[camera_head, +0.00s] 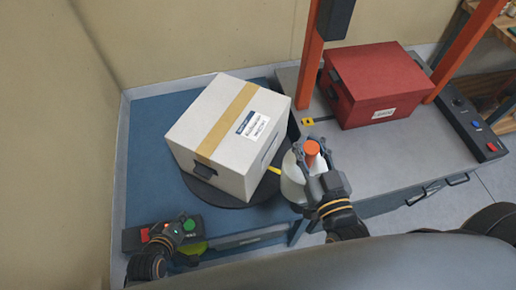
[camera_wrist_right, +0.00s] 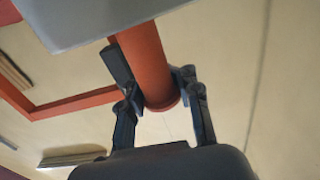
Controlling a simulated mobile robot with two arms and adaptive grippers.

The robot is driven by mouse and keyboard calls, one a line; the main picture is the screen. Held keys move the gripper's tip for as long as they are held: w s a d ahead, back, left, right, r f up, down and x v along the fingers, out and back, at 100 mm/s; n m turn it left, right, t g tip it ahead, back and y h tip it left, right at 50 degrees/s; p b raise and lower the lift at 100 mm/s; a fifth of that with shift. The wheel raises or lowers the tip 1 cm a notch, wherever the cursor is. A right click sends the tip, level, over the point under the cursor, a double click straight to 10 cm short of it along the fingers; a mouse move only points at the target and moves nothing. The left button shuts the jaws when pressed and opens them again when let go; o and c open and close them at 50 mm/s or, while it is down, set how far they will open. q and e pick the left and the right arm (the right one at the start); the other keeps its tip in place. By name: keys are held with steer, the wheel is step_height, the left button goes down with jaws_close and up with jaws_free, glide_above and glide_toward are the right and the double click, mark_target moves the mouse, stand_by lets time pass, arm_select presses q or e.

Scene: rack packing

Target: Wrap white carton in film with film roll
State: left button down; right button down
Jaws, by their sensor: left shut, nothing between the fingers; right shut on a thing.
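The white carton (camera_head: 205,105) has a tan tape strip, a label and dark handle slots. It sits on a dark round turntable (camera_head: 228,202) on the blue surface. My right gripper (camera_head: 309,161) is shut on the film roll (camera_head: 312,147), just right of the carton's near corner. The roll shows an orange core end and a pale body, partly hidden by the fingers. In the right wrist view my fingers (camera_wrist_right: 160,92) stand either side of the orange core (camera_wrist_right: 147,62). My left gripper (camera_head: 176,230) is shut and empty over a control box (camera_head: 130,238) with green and red buttons.
A red box (camera_head: 375,75) stands on the grey surface (camera_head: 385,150) at the back right, between orange posts (camera_head: 309,60). A button panel (camera_head: 474,128) lies along the right edge. Walls close off the left and back. Blue surface left of the carton is clear.

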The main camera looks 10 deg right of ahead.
mark_target(288, 183)
steer(key=a+f+n+y, duration=0.1)
steer(key=s+a+f+y, duration=0.1)
steer(key=a+f, duration=0.1)
steer(key=shift+f+n+y, duration=0.15)
steer(key=shift+n+y, duration=0.15)
steer(key=shift+n, duration=0.1)
steer(key=s+f+y, duration=0.1)
steer(key=s+a+f+n+y, duration=0.1)
steer(key=f, duration=0.1)
steer(key=s+a+f+n+g+y, duration=0.1)
steer(key=f, duration=0.1)
steer(key=shift+f, duration=0.25)
steer(key=a+x, duration=0.1)
steer(key=x, duration=0.7)
steer(key=shift+y, duration=0.3)
steer(key=shift+w+a+r, duration=0.1)
steer(key=shift+w, duration=0.05)
steer(key=shift+w, duration=0.35)
arm_select(q)
steer(key=shift+r, duration=0.1)
